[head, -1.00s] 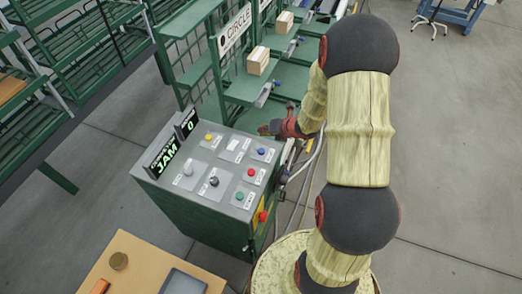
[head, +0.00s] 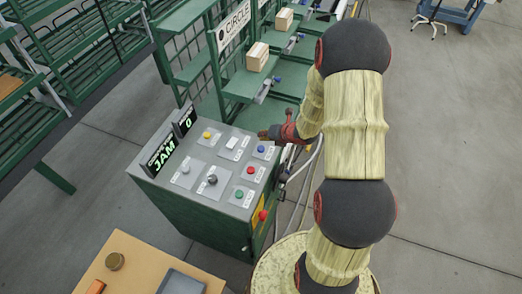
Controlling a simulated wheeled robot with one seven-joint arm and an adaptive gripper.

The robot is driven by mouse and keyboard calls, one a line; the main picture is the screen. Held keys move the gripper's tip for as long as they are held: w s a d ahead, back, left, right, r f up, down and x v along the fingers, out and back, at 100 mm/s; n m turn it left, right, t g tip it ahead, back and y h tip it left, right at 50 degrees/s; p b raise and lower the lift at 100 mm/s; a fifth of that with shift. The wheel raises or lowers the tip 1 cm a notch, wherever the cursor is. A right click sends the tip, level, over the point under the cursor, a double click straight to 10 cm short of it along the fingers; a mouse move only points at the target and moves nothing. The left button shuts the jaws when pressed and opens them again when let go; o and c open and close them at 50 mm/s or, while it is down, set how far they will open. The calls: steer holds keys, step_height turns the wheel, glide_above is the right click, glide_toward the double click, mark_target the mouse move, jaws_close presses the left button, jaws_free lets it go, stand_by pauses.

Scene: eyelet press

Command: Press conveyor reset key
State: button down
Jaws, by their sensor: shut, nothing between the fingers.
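The green control console (head: 200,222) stands at centre left with a grey sloped panel of keys. The panel has a yellow key (head: 206,135), a white key (head: 232,142), a blue key (head: 261,149), a red key (head: 251,170), a green key (head: 239,194), a grey key (head: 185,169) and a black knob (head: 212,180). Their labels are too small to read, so I cannot tell which is the reset key. My gripper (head: 266,134) is shut and empty, near the panel's far right corner, just beyond the blue key. Contact is not visible.
A display (head: 162,158) on the console reads JAM, and another (head: 187,122) reads 0. A red mushroom button (head: 263,215) sits on the console's side. Green racks (head: 245,85) with wooden blocks stand behind. A tan table (head: 135,270) is in front.

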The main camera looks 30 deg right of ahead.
mark_target(263, 147)
steer(key=shift+f+b, duration=1.5)
steer(key=shift+f, duration=0.4)
steer(key=shift+f, duration=0.1)
steer(key=shift+f+b, duration=0.3)
steer(key=shift+b, duration=0.35)
steer(key=shift+f+b, duration=0.55)
steer(key=shift+b, duration=0.05)
stand_by(0.5)
steer(key=shift+r, duration=0.15)
steer(key=shift+r+p, duration=0.55)
steer(key=shift+r, duration=0.3)
steer(key=shift+r, duration=0.15)
steer(key=shift+r+p, duration=1.7)
steer(key=shift+r, duration=0.7)
